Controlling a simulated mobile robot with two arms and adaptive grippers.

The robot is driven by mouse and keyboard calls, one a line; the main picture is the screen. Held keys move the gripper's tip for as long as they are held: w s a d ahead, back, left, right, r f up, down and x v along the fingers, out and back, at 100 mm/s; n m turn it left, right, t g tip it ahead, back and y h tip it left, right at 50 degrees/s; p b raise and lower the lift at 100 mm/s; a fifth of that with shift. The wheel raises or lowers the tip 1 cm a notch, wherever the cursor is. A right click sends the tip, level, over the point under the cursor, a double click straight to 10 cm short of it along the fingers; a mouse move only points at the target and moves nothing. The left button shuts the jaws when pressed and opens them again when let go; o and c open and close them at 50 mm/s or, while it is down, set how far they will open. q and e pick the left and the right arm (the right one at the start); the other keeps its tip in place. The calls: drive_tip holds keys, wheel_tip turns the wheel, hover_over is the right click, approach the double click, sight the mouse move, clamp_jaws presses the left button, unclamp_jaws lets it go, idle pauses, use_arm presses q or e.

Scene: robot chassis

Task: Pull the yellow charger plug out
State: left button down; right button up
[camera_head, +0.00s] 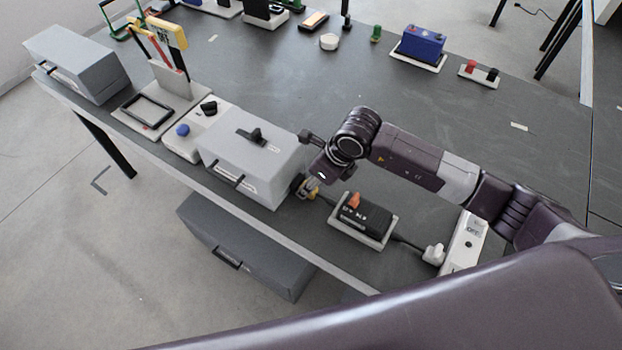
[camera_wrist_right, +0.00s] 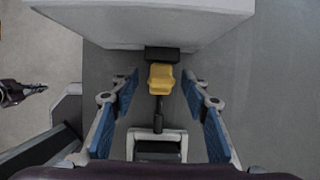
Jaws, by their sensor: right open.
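The yellow charger plug (camera_head: 312,194) sits at the right end of the grey box (camera_head: 250,160), partly hidden by my right gripper (camera_head: 310,186). In the right wrist view the yellow plug (camera_wrist_right: 161,79) meets a black socket (camera_wrist_right: 162,55) on the box side. A black cable runs from the plug to the black charger unit (camera_head: 364,216) in a white tray. My right gripper (camera_wrist_right: 160,84) is open, with its blue-padded fingers on either side of the plug and visible gaps to both. My left gripper is in neither view.
A white power strip (camera_head: 466,240) with a white plug (camera_head: 433,254) lies right of the charger. A panel with blue and black knobs (camera_head: 183,130) stands left of the box. A blue battery (camera_head: 421,42) stands at the back.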

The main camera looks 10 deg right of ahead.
sight(316, 195)
drive_tip(key=shift+w+f, duration=0.1)
drive_tip(key=shift+w, duration=0.05)
drive_tip(key=c, duration=0.4)
clamp_jaws()
drive_tip(key=shift+d, duration=0.1)
drive_tip(key=shift+s+d, duration=1.35)
